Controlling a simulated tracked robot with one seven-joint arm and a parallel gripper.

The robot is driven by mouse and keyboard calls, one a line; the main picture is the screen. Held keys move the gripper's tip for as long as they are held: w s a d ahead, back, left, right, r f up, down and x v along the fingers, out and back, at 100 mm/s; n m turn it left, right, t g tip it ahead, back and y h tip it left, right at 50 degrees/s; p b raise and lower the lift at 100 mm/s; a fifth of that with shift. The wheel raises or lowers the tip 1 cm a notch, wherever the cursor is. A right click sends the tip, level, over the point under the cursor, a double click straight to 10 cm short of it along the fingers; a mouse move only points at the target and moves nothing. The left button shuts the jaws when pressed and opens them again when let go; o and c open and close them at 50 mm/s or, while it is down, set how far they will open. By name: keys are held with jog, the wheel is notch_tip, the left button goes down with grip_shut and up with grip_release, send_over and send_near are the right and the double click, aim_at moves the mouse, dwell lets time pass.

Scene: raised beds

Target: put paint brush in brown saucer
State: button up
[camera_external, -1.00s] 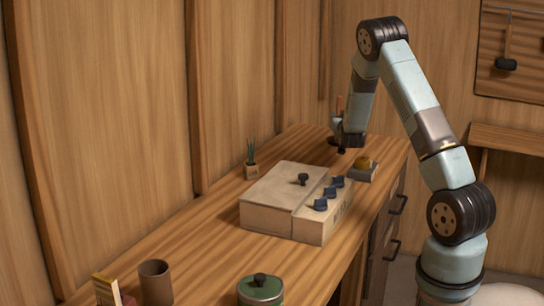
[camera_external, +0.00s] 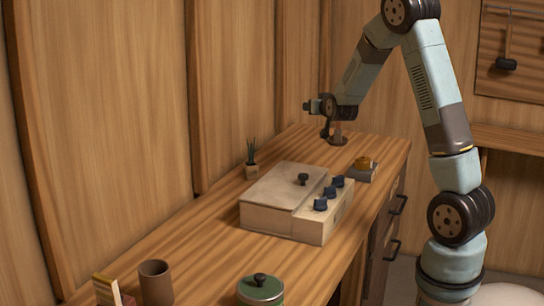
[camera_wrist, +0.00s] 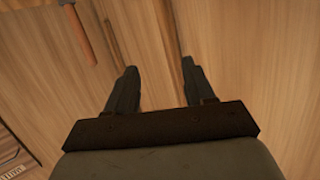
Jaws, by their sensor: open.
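My gripper (camera_wrist: 159,67) is open in the wrist view, with nothing between its two dark fingers. In the external view my wrist is raised over the far end of the bench, where the finger positions are hard to make out. A small brown object (camera_external: 338,139) sits below my wrist; it may be the brown saucer, but its shape is unclear. In the wrist view a slim orange-brown handle with a dark end (camera_wrist: 82,34) lies at the upper left, away from the fingers. I cannot tell whether it is the paint brush.
A pale box with dark knobs (camera_external: 275,205) fills mid-bench. A yellow-brown round item (camera_external: 362,162) on a grey base is beside it. A potted plant (camera_external: 251,170) stands near the wall. A brown cup (camera_external: 156,283) and green tin (camera_external: 260,291) stand in front.

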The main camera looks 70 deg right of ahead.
jog(key=s+a+r+n+y, duration=0.2)
jog(key=a+r+y, duration=0.1)
jog(key=a, duration=0.6)
jog(key=s+a+r+n+y, duration=0.1)
jog(key=s+a+r+y, duration=0.2)
jog(key=a, duration=0.7)
jog(key=s+a+r+n+y, duration=0.2)
jog(key=a+r, duration=0.2)
jog(key=a, duration=0.5)
jog(key=s+a+n+g+y, duration=0.1)
jog(key=s+a+n+g, duration=0.1)
jog(key=s+a, duration=0.6)
jog(key=s+a+n+g+y, duration=0.2)
jog(key=s+a, duration=0.6)
jog(key=s, duration=0.8)
jog(key=shift+n, duration=0.7)
jog(key=shift+a, duration=0.1)
